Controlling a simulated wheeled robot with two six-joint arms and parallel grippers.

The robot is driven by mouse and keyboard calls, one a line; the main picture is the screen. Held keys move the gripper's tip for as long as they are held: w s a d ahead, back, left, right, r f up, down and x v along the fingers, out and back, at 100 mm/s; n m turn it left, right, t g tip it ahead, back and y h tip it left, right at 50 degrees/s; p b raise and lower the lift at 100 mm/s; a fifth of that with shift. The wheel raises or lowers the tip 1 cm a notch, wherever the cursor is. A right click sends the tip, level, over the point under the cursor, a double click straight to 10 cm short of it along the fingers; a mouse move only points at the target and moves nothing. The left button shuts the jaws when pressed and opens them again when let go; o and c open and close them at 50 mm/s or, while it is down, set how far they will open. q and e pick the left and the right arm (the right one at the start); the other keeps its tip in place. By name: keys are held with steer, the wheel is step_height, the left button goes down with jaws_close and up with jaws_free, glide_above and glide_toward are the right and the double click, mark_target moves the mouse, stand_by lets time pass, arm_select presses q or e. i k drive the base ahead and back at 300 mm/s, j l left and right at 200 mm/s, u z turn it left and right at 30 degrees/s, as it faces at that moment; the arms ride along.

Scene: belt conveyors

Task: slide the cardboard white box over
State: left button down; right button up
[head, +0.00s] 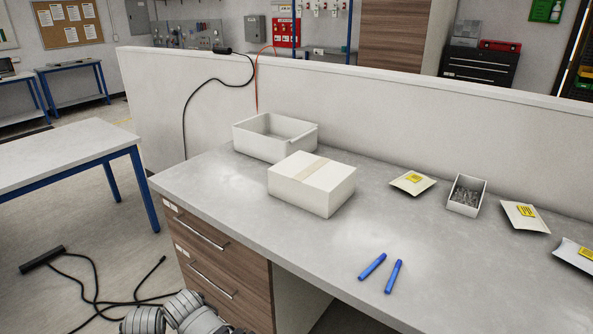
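The white cardboard box (312,184) sits closed on the grey worktop (270,231), left of the middle in the head view. A tan tape strip runs across its top. An open white bin (275,137) stands just behind it and to its left, and the box hides part of the bin's front. I cannot tell whether the two touch. Part of my own arm shows at the bottom left edge, below the worktop. Neither of my grippers is in view.
Two blue markers (372,266) lie in front of the box to the right. A small open box of metal parts (467,195) and several labelled packets (412,183) lie further right. A low white partition (400,119) runs behind.

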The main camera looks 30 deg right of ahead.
mark_target(320, 185)
steer(key=z, duration=1.15)
steer(key=i+j, duration=0.15)
steer(key=j, duration=0.15)
steer(key=i+j, duration=0.2)
steer(key=j, duration=0.15)
steer(key=i+j, duration=0.15)
steer(key=j, duration=0.15)
